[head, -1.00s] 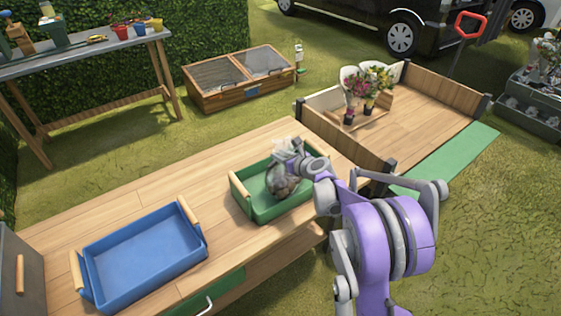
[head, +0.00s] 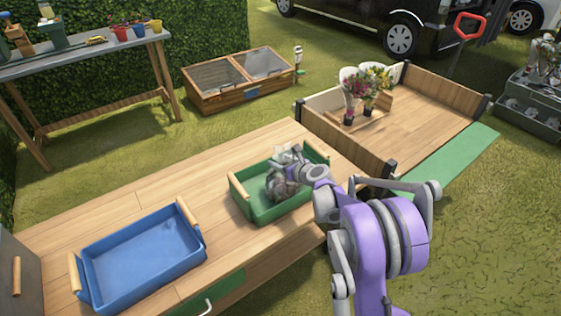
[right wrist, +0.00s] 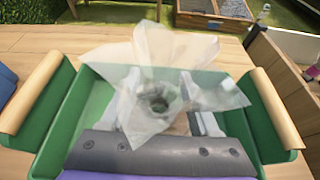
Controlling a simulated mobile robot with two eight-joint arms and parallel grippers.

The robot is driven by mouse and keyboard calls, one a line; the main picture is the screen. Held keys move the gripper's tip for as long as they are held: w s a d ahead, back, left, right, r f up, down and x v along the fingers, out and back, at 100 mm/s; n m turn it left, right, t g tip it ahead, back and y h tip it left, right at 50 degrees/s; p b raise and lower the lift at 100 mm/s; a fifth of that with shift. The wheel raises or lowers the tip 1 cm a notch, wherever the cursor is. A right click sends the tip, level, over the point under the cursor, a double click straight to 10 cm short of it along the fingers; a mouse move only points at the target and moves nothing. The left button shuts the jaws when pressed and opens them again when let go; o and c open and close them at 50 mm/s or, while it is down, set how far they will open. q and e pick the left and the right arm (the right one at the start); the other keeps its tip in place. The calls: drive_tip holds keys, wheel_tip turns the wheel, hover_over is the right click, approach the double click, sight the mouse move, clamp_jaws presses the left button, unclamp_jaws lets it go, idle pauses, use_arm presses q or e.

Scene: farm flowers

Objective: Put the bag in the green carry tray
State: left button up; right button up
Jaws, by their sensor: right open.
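The clear plastic bag (head: 280,190) with dark contents sits inside the green carry tray (head: 243,203) on the wooden bench. In the right wrist view the bag (right wrist: 155,48) has its loose top spread out, and the green tray (right wrist: 62,115) with its two wooden handles surrounds it. My right gripper (head: 291,163) is over the tray at the bag's neck. In the right wrist view its fingers (right wrist: 160,105) are apart on either side of the bag's neck. Whether they touch the bag is hard to tell. My left gripper is not in view.
An empty blue tray (head: 140,255) with wooden handles stands at the left of the bench (head: 180,178). A wooden cart (head: 415,115) holding flower bunches (head: 368,88) stands beyond the bench's far end. Bare bench lies between the trays.

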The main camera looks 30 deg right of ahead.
drive_tip(key=shift+r, duration=0.25)
drive_tip(key=a+p+v, duration=0.1)
drive_tip(key=p+v, duration=0.1)
drive_tip(key=v, duration=1)
drive_tip(key=s+a+n+g+y, duration=0.1)
drive_tip(key=s+a+n+g, duration=0.2)
drive_tip(key=s+a+n, duration=0.5)
drive_tip(key=s+a+n+g+y, duration=0.15)
drive_tip(key=s+a+n, duration=0.35)
drive_tip(key=a+n, duration=0.6)
drive_tip(key=s+a+f+n+g+h, duration=0.2)
drive_tip(key=s+f+n+g+h, duration=0.1)
drive_tip(key=s+n, duration=1.2)
drive_tip(key=shift+s+f+n+g, duration=0.25)
drive_tip(key=shift+f+n+g, duration=0.45)
drive_tip(key=shift+n, duration=0.1)
drive_tip(key=shift+a, duration=0.2)
